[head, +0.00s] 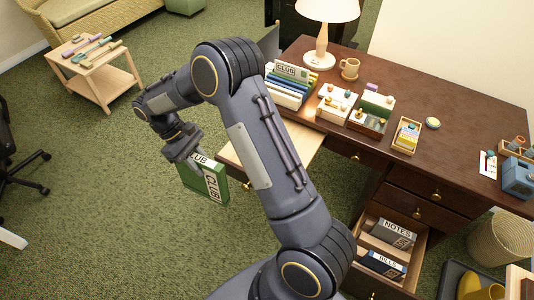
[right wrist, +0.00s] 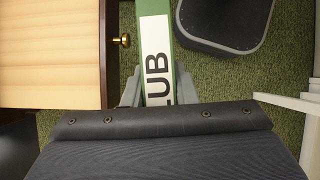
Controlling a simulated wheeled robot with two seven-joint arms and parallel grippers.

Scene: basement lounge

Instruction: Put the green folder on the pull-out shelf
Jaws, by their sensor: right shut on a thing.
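The green folder (head: 214,187), with a white CLUB label, hangs over the carpet in the head view. My right gripper (head: 188,157) is shut on its upper part. In the right wrist view the folder (right wrist: 157,60) stands between the fingers of the gripper (right wrist: 158,92). The pull-out shelf (head: 232,157) is a light wood board sticking out from the desk, partly hidden by my right arm. The folder is to its left, apart from it. The bare shelf (right wrist: 50,50) with its brass knob (right wrist: 122,40) shows left of the folder in the right wrist view. My left gripper is not in view.
The dark desk (head: 460,118) carries a lamp (head: 321,45), a mug (head: 349,69), a file rack (head: 285,92) and small boxes. An open drawer (head: 420,250) below holds NOTES and BILLS binders. A low side table (head: 105,80) stands far left.

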